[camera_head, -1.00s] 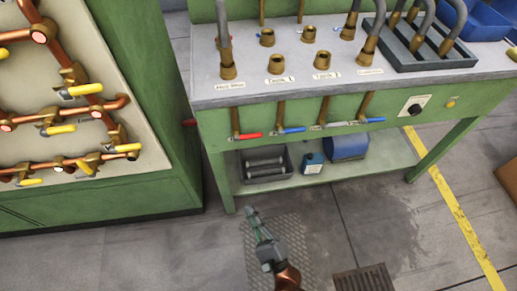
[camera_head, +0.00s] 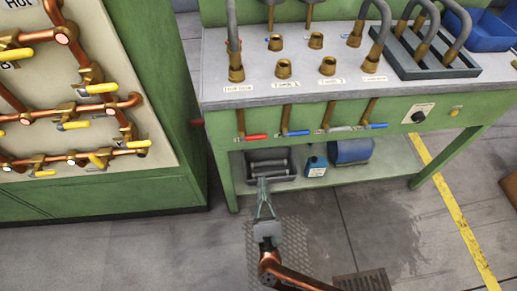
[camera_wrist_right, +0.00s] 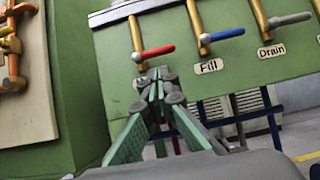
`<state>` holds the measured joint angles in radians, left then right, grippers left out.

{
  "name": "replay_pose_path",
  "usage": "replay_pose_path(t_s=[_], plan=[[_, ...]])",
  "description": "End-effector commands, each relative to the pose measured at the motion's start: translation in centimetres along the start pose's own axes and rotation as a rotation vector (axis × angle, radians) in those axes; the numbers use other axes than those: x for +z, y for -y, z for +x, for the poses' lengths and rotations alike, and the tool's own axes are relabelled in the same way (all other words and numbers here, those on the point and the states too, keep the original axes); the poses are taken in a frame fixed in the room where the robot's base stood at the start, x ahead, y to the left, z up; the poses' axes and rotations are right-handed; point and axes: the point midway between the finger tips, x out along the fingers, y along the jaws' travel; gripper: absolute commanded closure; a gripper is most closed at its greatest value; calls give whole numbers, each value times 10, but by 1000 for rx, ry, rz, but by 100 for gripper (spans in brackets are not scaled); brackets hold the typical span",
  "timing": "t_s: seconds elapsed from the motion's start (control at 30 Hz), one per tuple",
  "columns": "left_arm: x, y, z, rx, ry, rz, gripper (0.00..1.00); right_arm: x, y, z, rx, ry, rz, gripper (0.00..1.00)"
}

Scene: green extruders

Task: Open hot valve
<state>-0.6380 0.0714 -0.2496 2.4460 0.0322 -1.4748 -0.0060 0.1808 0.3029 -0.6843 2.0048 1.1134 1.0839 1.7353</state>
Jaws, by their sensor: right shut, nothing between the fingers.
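A red-handled valve (camera_head: 257,137) hangs from a brass pipe at the left of the green bench's front. Its handle points right, roughly level, across the pipe. It also shows in the right wrist view (camera_wrist_right: 158,51), with the label below it mostly hidden by my fingers. My right gripper (camera_head: 263,184) is shut and empty, below and in front of this valve, apart from it. In the right wrist view its fingertips (camera_wrist_right: 155,76) are together just under the red handle. My left gripper is not in view.
A blue-handled valve (camera_head: 296,133), marked Fill in the wrist view, and a grey-handled one (camera_head: 340,129) hang to the right. A pipe panel (camera_head: 60,100) with yellow handles and the word HOT stands left. A grey bin (camera_head: 270,177) sits on the lower shelf.

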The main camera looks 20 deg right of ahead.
Motion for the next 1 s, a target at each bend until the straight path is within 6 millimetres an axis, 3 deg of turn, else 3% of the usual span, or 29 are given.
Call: replay_pose_path(t_s=[0.3, 0.5, 0.7, 1.0], plan=[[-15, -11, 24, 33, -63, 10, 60, -1, 0, 66, 0, 3, 1, 100], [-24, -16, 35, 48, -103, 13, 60, -1, 0, 97, 1, 1, 0, 100], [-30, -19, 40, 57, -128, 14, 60, 0, 0, 112, 1, 1, -1, 100], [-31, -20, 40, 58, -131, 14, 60, 0, 0, 114, 1, 0, -1, 100]])
